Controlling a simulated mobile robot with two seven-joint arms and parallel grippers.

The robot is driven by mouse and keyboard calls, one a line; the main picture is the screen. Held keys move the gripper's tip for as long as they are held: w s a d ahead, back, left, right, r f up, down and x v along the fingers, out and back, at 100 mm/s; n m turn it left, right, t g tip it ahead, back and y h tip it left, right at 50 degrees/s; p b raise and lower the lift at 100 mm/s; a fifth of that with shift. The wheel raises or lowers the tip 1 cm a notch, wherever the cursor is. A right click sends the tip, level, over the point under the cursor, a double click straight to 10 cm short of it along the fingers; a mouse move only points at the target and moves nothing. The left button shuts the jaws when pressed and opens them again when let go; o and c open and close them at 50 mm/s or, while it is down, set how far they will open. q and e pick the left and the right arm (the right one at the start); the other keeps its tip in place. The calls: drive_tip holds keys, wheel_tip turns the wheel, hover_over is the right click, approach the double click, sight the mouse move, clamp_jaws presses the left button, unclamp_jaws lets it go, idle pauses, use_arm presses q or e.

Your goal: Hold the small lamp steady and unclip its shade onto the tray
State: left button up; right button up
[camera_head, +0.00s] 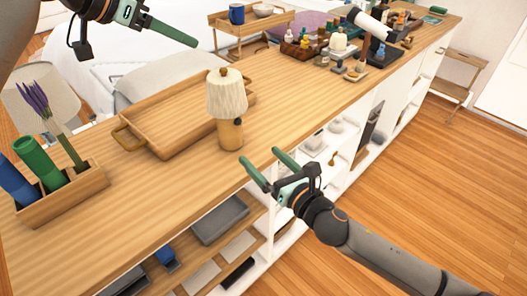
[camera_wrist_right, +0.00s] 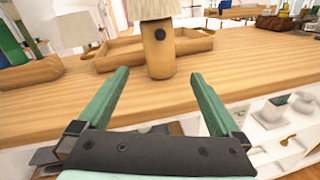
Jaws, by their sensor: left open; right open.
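The small lamp has a wooden base (camera_head: 230,134) and a white pleated shade (camera_head: 227,96). It stands upright on the wooden counter, with the shade on top. In the right wrist view the base (camera_wrist_right: 158,52) shows ahead, between and beyond the fingers, and the shade is cut off by the top edge. The wooden tray (camera_head: 165,146) lies empty just behind and left of the lamp. My right gripper (camera_head: 258,163) is open and empty, in front of the lamp at the counter's front edge. My left gripper (camera_head: 172,32) is up at the top left, open, apart from the lamp.
A wooden box (camera_head: 62,187) with green and blue cylinders and lavender stands at the counter's left end. Another lamp shade (camera_head: 42,98) is behind it. Several small items crowd the far right of the counter. Open shelves (camera_head: 218,222) lie below the front edge.

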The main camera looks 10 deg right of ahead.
sight(236, 126)
drive_tip(key=w+a+n, duration=0.1)
drive_tip(key=w+a, duration=0.1)
drive_tip(key=w, duration=0.2)
drive_tip(key=w+a+r+n, duration=0.1)
drive_tip(key=w+a, duration=0.1)
drive_tip(key=w, duration=0.2)
drive_tip(key=w+a, duration=0.2)
drive_tip(key=w, duration=0.1)
drive_tip(key=shift+w+r+n, duration=0.4)
drive_tip(key=shift+c, duration=0.2)
drive_tip(key=c, duration=1.5)
drive_tip(key=o, duration=1.5)
drive_tip(key=shift+o, duration=0.2)
drive_tip(key=shift+s, duration=0.15)
drive_tip(key=v, duration=1.2)
drive_tip(key=shift+f, duration=0.3)
